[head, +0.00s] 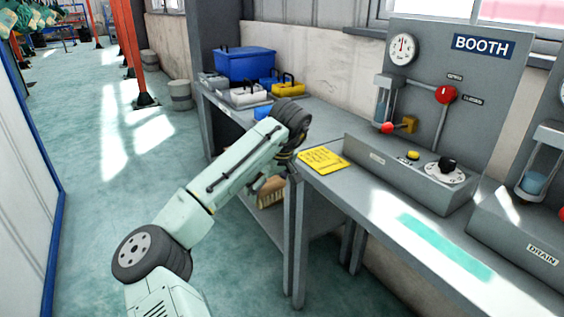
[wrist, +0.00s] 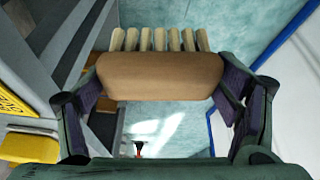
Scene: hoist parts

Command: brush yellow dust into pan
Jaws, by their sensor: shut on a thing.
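My gripper (wrist: 160,92) is shut on a brush (wrist: 160,75), with one finger at each end of its brown block. The brush's pale bristle tufts point to the top of the wrist view. My arm hides most of the gripper there. I cannot make out yellow dust or a pan in either view.
The grey bench (head: 365,210) carries a yellow sheet (head: 322,160), a BOOTH control panel (head: 455,70), a blue bin (head: 246,64) and several small caddies. A lower shelf (head: 313,233) is under it. The teal floor (head: 85,220) to the left is open, bounded by a blue-edged white panel (head: 22,190).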

